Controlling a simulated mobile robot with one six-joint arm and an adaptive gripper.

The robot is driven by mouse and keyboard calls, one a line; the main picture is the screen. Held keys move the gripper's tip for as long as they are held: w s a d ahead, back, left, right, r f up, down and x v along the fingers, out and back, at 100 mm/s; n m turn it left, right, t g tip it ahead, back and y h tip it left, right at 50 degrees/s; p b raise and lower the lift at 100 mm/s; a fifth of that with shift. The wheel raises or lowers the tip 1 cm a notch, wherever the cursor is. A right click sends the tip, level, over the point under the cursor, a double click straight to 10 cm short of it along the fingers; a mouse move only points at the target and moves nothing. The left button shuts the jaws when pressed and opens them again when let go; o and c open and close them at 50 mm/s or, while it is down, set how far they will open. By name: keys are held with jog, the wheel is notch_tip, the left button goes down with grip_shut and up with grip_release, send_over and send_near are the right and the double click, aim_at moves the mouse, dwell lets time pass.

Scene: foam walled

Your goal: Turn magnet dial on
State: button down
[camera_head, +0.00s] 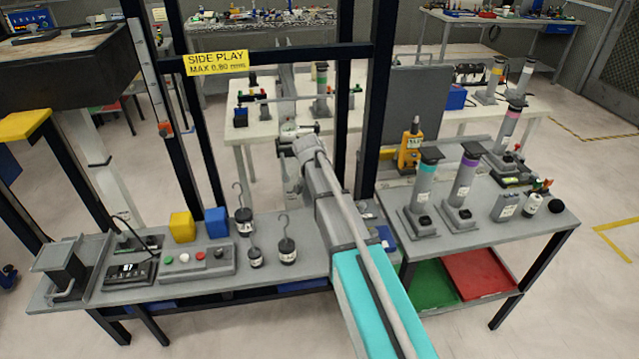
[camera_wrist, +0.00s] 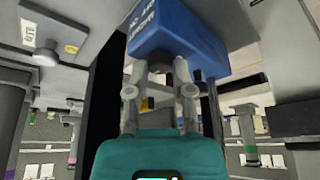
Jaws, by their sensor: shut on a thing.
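In the wrist view a blue block (camera_wrist: 178,35) with white lettering hangs at the top centre. In the head view my arm runs from the bottom centre into the middle of the scene and hides the gripper. A blue thing (camera_head: 384,238) shows just right of my arm on the grey bench; I cannot tell if it is the same block.
Left bench holds a button box (camera_head: 194,264), yellow block (camera_head: 182,227), blue block (camera_head: 216,222) and hooked weights (camera_head: 287,252). Right bench carries upright cylinders (camera_head: 466,182) and a yellow device (camera_head: 410,150). Dark frame posts (camera_head: 384,60) stand close by. A sign (camera_head: 217,63) hangs on the crossbar.

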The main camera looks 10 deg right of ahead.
jog(key=shift+w+a, duration=0.1)
jog(key=shift+a, duration=0.15)
jog(key=c, duration=0.5)
grip_release()
jog(key=shift+a, duration=0.1)
jog(key=shift+c, duration=0.2)
jog(key=shift+o, duration=0.3)
jog(key=shift+d, duration=0.2)
jog(key=shift+r, duration=0.1)
